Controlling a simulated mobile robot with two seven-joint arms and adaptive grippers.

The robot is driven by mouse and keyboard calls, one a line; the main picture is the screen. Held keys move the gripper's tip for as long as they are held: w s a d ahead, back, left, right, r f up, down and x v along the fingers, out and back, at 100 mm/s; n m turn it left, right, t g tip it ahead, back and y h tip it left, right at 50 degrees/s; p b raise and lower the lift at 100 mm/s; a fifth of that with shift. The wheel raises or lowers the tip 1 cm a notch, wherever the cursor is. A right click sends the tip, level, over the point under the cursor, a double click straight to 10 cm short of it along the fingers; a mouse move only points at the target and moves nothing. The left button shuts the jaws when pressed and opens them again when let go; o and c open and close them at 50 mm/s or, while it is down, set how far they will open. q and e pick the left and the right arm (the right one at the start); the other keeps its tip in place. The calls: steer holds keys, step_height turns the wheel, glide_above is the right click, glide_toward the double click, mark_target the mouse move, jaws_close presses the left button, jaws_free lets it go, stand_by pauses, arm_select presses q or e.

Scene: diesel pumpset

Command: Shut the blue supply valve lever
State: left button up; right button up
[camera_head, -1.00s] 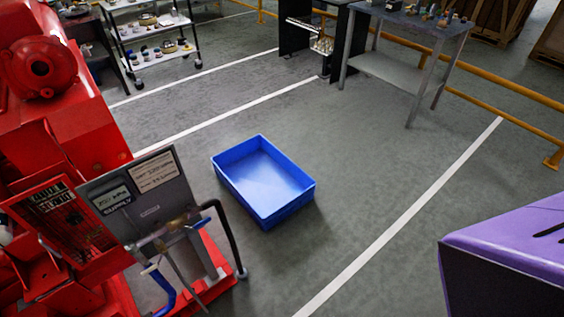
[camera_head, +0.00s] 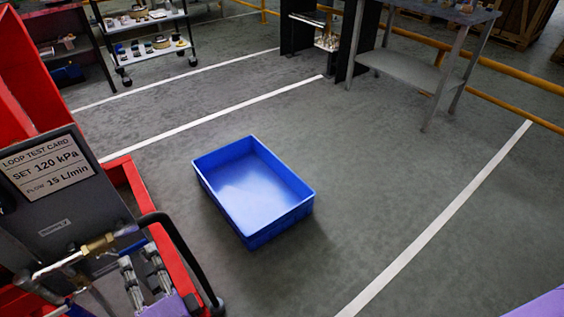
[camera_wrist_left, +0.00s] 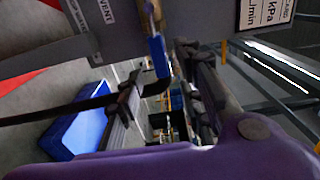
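The blue valve lever (camera_head: 131,235) sticks out to the right of a brass valve body (camera_head: 99,244) on pipework in front of a grey panel (camera_head: 62,205). My left gripper (camera_head: 140,257) is just below the lever, its two fingers apart and pointing up towards it. In the left wrist view the blue lever (camera_wrist_left: 158,56) appears between the two open fingers (camera_wrist_left: 160,75), with the brass valve (camera_wrist_left: 151,14) above it. I cannot tell whether either finger touches the lever. My right gripper is not in view; only a purple arm part of mine shows at the lower right.
A black curved bar (camera_head: 183,250) passes close to the right of my left gripper. A red frame (camera_head: 150,205) stands behind it. A blue crate (camera_head: 284,222) is on the floor, with clear floor around it. A shelf trolley (camera_head: 150,25) and a workbench (camera_head: 415,70) stand further back.

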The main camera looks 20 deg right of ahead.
mark_target(137, 248)
arm_select(q)
steer(key=x, duration=0.6)
steer(key=shift+w+a+p, duration=0.1)
steer(key=shift+p, duration=0.3)
steer(key=shift+c, duration=0.3)
jaws_close()
